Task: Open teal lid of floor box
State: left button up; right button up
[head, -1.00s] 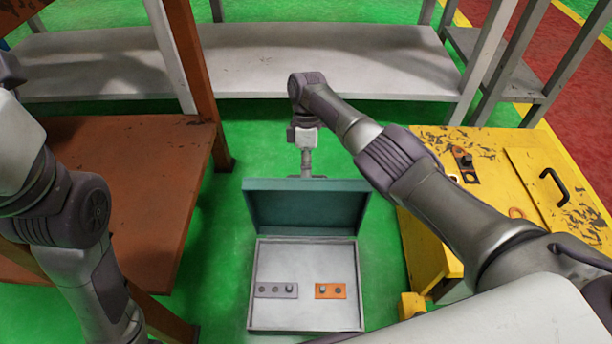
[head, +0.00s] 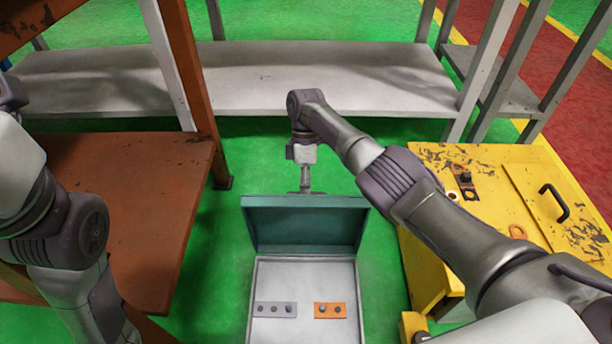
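The floor box (head: 300,272) stands on the green floor in the lower middle of the head view, its front cut off by the picture edge. Its teal lid (head: 305,228) stands open, raised at the far side. Inside the box lie a grey plate with studs (head: 275,309) and an orange plate with studs (head: 329,310). My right gripper (head: 306,188) points down just behind the lid's top edge; its fingertips are hidden or too small to tell open from shut. I cannot tell whether it touches the lid. My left arm shows at the left, with its gripper out of the picture.
A brown table (head: 150,190) stands to the left of the box. A yellow cabinet (head: 540,190) with a black handle stands at the right. A long grey bench (head: 260,85) runs across the back. Green floor is free on both sides of the box.

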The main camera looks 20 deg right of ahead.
notch_tip(320, 180, up, 6)
jog(key=shift+d+f, duration=0.1)
jog(key=shift+d, duration=0.05)
jog(key=shift+r, duration=1.55)
